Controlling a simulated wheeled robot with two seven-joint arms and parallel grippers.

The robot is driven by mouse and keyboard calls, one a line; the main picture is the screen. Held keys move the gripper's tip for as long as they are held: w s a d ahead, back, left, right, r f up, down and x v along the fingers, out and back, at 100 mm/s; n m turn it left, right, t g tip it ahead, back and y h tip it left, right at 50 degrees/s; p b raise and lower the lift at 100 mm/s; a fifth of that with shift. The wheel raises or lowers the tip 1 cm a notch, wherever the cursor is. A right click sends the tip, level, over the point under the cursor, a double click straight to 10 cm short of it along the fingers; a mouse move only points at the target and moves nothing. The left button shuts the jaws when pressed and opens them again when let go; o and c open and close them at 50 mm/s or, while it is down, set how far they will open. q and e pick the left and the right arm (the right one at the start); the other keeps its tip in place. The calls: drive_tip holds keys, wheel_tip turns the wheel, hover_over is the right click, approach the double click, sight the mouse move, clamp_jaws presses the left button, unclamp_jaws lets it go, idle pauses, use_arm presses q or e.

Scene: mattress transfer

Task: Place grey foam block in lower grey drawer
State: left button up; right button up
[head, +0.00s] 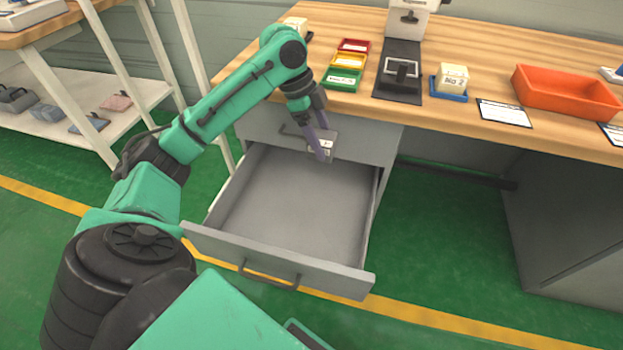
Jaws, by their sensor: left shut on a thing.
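The lower grey drawer (290,200) is pulled wide open under the workbench, and its inside looks empty. My left gripper (323,150) is above the back part of this drawer, in front of the upper drawer's face, with its fingers pointing down. It is shut on a small grey block (328,137), which appears to be the grey foam block. The fingers hide part of it, and a small whitish patch shows beside them. The block is held above the drawer floor. My right gripper is out of view.
The upper drawer (255,127) is closed above the open one. On the wooden benchtop are coloured trays (343,78), a black stand (400,75), a white block on a blue base (451,82) and an orange bin (566,95). A white shelf (75,120) stands left.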

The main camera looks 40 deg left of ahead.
use_arm(q)
wheel_tip(320, 180, down, 22)
drive_tip(key=b, duration=0.6)
wheel_tip(320, 180, down, 3)
drive_tip(key=shift+r+b, duration=0.1)
drive_tip(key=shift+b, duration=0.5)
drive_tip(key=o, duration=1.3)
drive_tip(key=shift+p+v, duration=0.85)
drive_tip(key=shift+v, duration=0.85)
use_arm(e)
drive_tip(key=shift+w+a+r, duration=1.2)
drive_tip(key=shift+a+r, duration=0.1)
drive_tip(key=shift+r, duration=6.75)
use_arm(q)
drive_tip(key=p+v, duration=0.1)
drive_tip(key=v, duration=0.3)
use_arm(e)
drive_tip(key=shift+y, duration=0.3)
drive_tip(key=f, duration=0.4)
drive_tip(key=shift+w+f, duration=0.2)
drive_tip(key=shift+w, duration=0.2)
use_arm(q)
drive_tip(key=shift+d, duration=0.1)
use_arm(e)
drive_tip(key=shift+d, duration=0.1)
